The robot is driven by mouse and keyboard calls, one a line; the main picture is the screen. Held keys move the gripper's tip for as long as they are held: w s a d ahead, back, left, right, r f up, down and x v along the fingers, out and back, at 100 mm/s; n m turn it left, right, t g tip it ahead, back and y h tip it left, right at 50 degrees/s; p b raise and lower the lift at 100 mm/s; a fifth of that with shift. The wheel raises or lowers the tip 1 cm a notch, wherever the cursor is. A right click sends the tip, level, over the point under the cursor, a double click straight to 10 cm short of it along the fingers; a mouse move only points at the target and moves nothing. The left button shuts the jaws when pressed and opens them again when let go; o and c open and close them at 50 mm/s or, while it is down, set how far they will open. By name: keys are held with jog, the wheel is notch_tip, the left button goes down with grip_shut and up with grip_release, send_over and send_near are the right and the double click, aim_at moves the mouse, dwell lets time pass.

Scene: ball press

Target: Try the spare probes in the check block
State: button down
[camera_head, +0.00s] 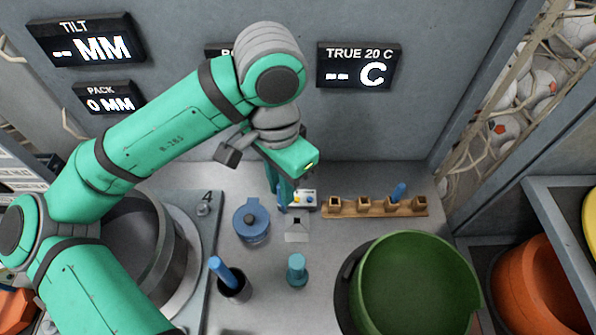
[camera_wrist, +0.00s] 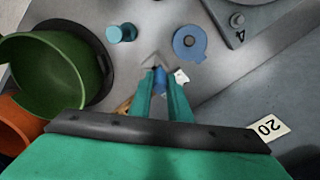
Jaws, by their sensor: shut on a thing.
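My gripper (camera_head: 283,208) is shut on a blue probe (camera_wrist: 160,80), holding it upright just behind a small grey block with a dark notch (camera_head: 297,230), probably the check block. I cannot tell whether the probe's tip touches anything. A wooden rack (camera_head: 375,208) with several square sockets stands at the right; one blue probe (camera_head: 398,192) is in it near the right end. Another blue probe (camera_head: 219,267) leans in a dark cup (camera_head: 235,288) at the front left. The display reading TRUE 20 C (camera_head: 358,66) shows dashes.
A small white box with coloured dots (camera_head: 304,198) is beside my gripper. A blue lidded pot (camera_head: 251,221) and a teal knobbed piece (camera_head: 297,269) stand close by. A large green bowl (camera_head: 415,285) fills the front right. An orange bucket (camera_head: 540,285) is beyond it.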

jog(key=d, duration=0.2)
jog(key=shift+w+d+f+n, duration=0.3)
jog(key=shift+w, duration=0.05)
jog(key=shift+d, duration=0.1)
jog(key=shift+w+f, duration=0.1)
jog(key=shift+f, duration=1.85)
jog(key=shift+f, duration=0.15)
jog(key=shift+f, duration=0.65)
jog(key=shift+f, duration=0.15)
jog(key=shift+f, duration=0.6)
